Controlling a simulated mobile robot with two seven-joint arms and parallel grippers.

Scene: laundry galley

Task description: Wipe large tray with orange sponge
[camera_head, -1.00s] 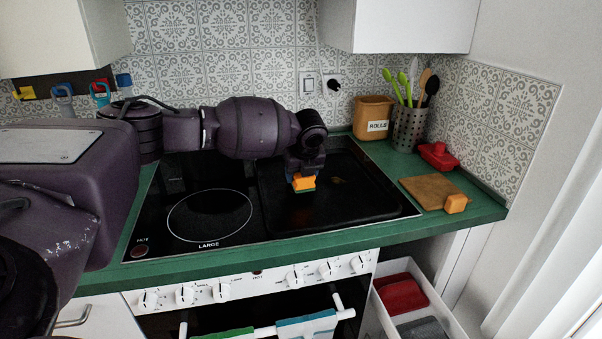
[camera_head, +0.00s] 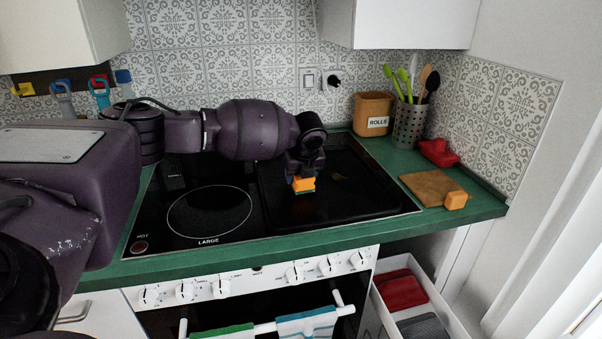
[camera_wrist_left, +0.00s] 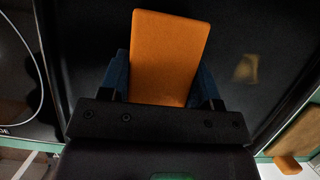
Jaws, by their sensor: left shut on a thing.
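The large tray (camera_head: 365,190) is a black, low-rimmed tray lying on the right half of the stove top. My left gripper (camera_head: 303,177) points down over the tray's left part and is shut on the orange sponge (camera_head: 304,185). The sponge has a green underside, which is at or very near the tray surface; I cannot tell if it touches. In the left wrist view the sponge (camera_wrist_left: 168,58) sits between the two blue fingers. A small brownish stain (camera_wrist_left: 246,68) shows on the tray to the right of the sponge. My right gripper is not in view.
A round burner (camera_head: 210,213) lies left of the tray. A brown board with an orange block (camera_head: 456,200), a red dish (camera_head: 438,154), a utensil holder (camera_head: 409,125) and a rolls box (camera_head: 374,116) stand right and behind. An open drawer (camera_head: 445,315) and towels (camera_head: 307,325) are below.

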